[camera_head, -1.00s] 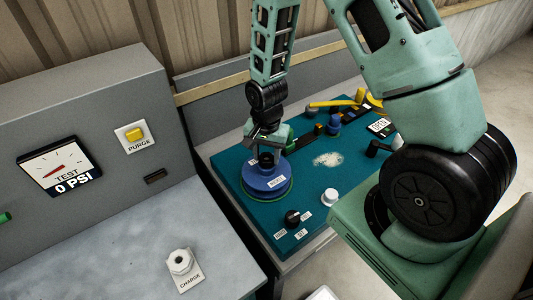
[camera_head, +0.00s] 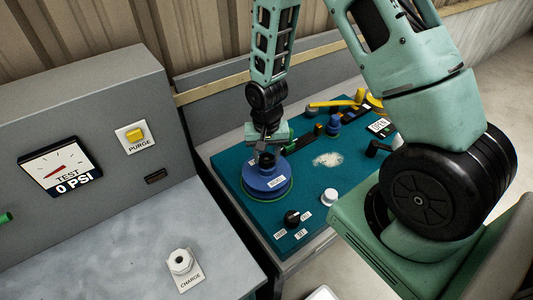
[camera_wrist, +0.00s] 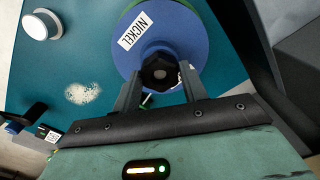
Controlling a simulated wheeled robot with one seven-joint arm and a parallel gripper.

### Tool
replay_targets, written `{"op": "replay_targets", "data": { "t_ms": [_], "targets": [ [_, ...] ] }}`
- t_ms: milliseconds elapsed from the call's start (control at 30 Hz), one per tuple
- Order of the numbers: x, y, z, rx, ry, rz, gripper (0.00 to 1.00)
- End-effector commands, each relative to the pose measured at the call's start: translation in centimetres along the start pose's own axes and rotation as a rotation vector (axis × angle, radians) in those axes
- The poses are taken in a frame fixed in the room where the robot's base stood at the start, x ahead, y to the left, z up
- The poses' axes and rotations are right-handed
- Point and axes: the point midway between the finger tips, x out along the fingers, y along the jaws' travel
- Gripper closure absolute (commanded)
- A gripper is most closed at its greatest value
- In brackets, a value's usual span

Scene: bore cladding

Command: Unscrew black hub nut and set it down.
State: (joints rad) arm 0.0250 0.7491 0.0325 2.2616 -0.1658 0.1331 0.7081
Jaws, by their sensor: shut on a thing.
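The black hub nut (camera_wrist: 160,72) is a dark hex nut with a hole in its middle, between my gripper's (camera_wrist: 161,76) two fingers in the wrist view. My gripper is shut on it. In the head view, my gripper (camera_head: 267,146) points down over the blue hub (camera_head: 266,182), and the nut (camera_head: 267,159) shows dark at its top centre. The hub (camera_wrist: 192,35) carries a NICKEL label and sits on the teal board (camera_head: 240,196). I cannot tell whether the nut still touches the hub's thread.
A black knob (camera_head: 292,217) and a white knob (camera_head: 329,197) stand near the hub. A white speckled patch (camera_head: 327,159) lies on the board to its right. Blue and yellow fittings (camera_head: 340,110) crowd the back. A grey bench (camera_head: 130,240) with a CHARGE fitting (camera_head: 180,262) is at left.

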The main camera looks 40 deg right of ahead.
Motion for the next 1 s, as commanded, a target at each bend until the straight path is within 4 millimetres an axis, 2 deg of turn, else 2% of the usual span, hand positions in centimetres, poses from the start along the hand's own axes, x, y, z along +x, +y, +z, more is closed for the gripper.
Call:
{"op": "replay_targets", "data": {
  "t_ms": [200,400,567,600,633,900,1000],
  "targets": [
    [-0.01,0.02,0.00,-0.004,0.000,0.000,0.81],
    [-0.04,0.05,-0.01,-0.143,0.000,0.000,0.81],
    [-0.02,0.05,-0.02,-0.149,0.000,0.001,0.81],
    [-0.02,0.05,-0.02,-0.149,0.000,0.001,0.54],
    [-0.02,0.05,-0.02,-0.149,0.000,0.001,0.46],
    [-0.01,0.02,-0.01,-0.142,0.000,0.000,0.45],
    [0.02,-0.03,0.01,-0.067,0.001,0.000,0.45]
  ]
}}
